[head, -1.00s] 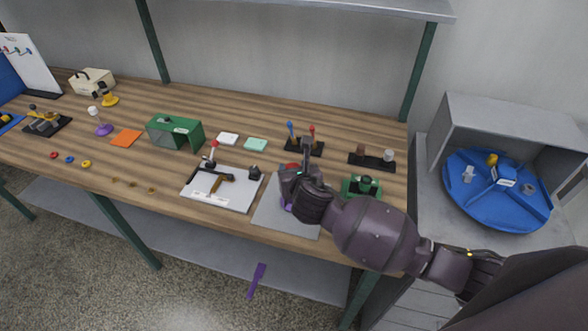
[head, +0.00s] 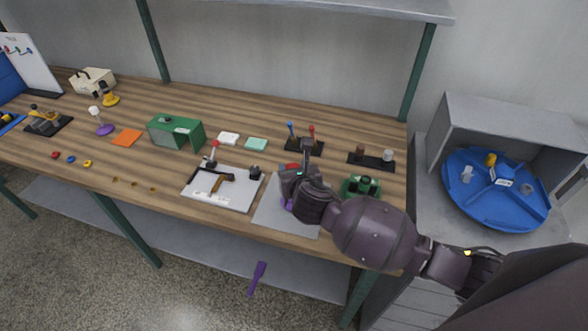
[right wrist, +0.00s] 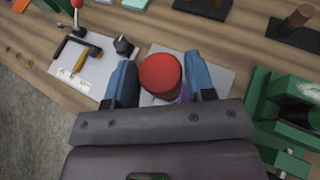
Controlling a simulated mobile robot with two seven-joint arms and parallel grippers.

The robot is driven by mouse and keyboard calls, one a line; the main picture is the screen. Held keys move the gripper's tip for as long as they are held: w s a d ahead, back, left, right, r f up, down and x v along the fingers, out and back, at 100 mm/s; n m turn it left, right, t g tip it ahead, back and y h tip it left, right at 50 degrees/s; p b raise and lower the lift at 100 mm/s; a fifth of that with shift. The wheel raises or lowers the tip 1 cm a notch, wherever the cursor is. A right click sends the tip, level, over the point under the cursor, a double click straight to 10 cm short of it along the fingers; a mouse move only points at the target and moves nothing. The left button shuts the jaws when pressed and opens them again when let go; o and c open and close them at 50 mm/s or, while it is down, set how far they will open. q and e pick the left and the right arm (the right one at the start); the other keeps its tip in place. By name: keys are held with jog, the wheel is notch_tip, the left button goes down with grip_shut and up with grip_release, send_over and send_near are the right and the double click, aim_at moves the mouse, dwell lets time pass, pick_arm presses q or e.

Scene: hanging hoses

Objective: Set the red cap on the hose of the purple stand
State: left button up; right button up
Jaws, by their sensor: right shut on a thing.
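My right gripper (head: 288,185) is low over the grey mat (head: 268,215) near the table's front edge. In the right wrist view, its two blue-grey fingers (right wrist: 160,82) are shut on a red round piece, which I take for the red cap (right wrist: 160,72). A little red also shows by the gripper in the head view (head: 292,167). A purple bit (head: 288,205) shows below the fingers; what it belongs to is mostly hidden. A purple base with a white-topped upright (head: 103,128) stands at the far left. My left gripper is out of view.
A white board with a clamp (head: 222,198) lies left of the gripper. A green device (head: 360,187) is close on its right. Behind stand a black holder with blue and red tools (head: 304,147) and a black rack (head: 372,161). A blue turntable (head: 495,195) is at right.

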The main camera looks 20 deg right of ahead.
pick_arm(q)
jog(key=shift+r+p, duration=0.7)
jog(key=shift+p, duration=0.1)
dwell(0.7)
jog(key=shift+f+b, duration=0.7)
jog(key=shift+b, duration=0.1)
pick_arm(e)
jog(key=shift+f, duration=1.8)
jog(key=o, duration=1)
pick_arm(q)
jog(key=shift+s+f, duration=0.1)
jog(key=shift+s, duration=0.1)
pick_arm(e)
jog(key=v, duration=1)
jog(key=shift+s+r, duration=0.1)
jog(key=shift+s, duration=0.3)
